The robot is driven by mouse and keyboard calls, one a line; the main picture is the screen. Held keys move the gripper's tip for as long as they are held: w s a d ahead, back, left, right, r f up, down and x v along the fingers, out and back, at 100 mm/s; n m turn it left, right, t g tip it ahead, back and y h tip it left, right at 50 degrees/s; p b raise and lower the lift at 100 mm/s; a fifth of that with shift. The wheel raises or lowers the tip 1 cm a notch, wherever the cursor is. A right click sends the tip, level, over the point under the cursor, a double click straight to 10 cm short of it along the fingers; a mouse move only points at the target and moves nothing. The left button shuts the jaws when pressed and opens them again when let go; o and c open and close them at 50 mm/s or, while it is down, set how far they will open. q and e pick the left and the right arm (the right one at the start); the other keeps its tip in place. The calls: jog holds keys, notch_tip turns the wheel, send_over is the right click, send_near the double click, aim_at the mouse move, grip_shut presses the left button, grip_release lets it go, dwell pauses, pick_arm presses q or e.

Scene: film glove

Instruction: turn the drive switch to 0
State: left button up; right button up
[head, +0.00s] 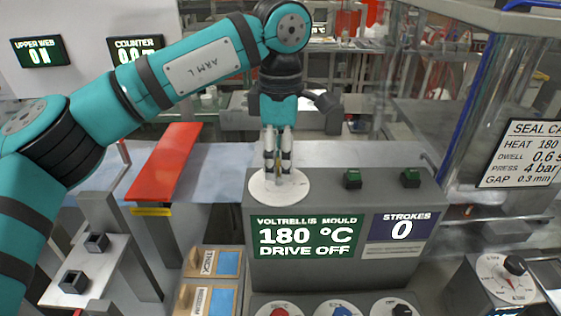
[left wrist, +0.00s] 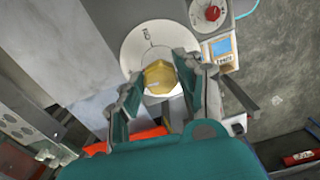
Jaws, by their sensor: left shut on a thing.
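The drive switch is a yellow knob (left wrist: 158,76) on a white round dial (head: 295,192), set on top of the grey console at its left end. The dial also shows in the left wrist view (left wrist: 133,45), with a small mark like a 0 near its far edge. My left gripper (head: 278,178) points straight down over the dial and is shut on the knob; its fingers (left wrist: 160,82) lie on both sides of it. In the head view the fingers mostly hide the knob. The green display (head: 306,238) reads DRIVE OFF. My right gripper is not in view.
Two green buttons (head: 352,179) sit right of the dial on the console top. A strokes display (head: 402,230) reads 0. Red, blue and black knobs stand on dials along the lower front. A red bar (head: 168,160) lies left. A panel with a black knob (head: 515,265) stands right.

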aim_at(280, 162)
pick_arm(q)
jog(key=shift+n, duration=0.6)
jog(key=o, duration=1.1)
jog(key=shift+o, duration=0.2)
notch_tip(280, 162, up, 12)
jog(key=shift+w, duration=0.1)
